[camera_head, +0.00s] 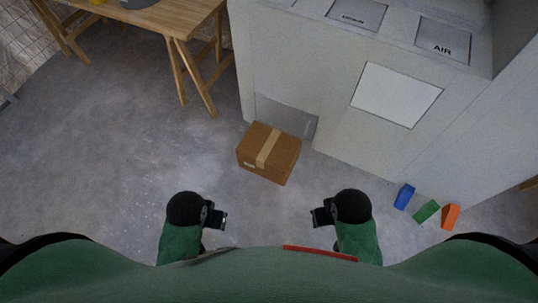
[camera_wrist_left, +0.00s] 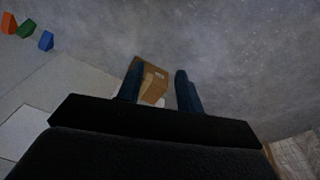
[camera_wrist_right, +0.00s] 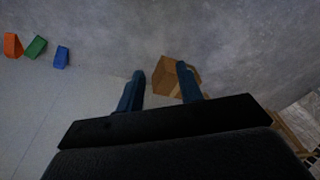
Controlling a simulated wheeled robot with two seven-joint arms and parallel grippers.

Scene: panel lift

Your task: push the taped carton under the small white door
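The brown carton (camera_head: 269,153) with a tan tape strip sits on the floor, close to the foot of the pale cabinet. The small white door (camera_head: 396,94) is a bright white panel on the cabinet's front face, up and right of the carton; it looks closed. My left gripper (camera_head: 224,219) and right gripper (camera_head: 313,217) are both open and empty, apart from the carton on its near side. The carton also shows beyond the fingers in the left wrist view (camera_wrist_left: 152,82) and in the right wrist view (camera_wrist_right: 172,78).
A grey panel (camera_head: 285,114) is at the cabinet's foot, just behind the carton. Panels marked DRAIN (camera_head: 357,14) and AIR (camera_head: 442,41) are higher up. Blue (camera_head: 404,196), green (camera_head: 427,211) and orange (camera_head: 450,216) blocks lie at right. A wooden table (camera_head: 165,17) stands at upper left; floor at left is clear.

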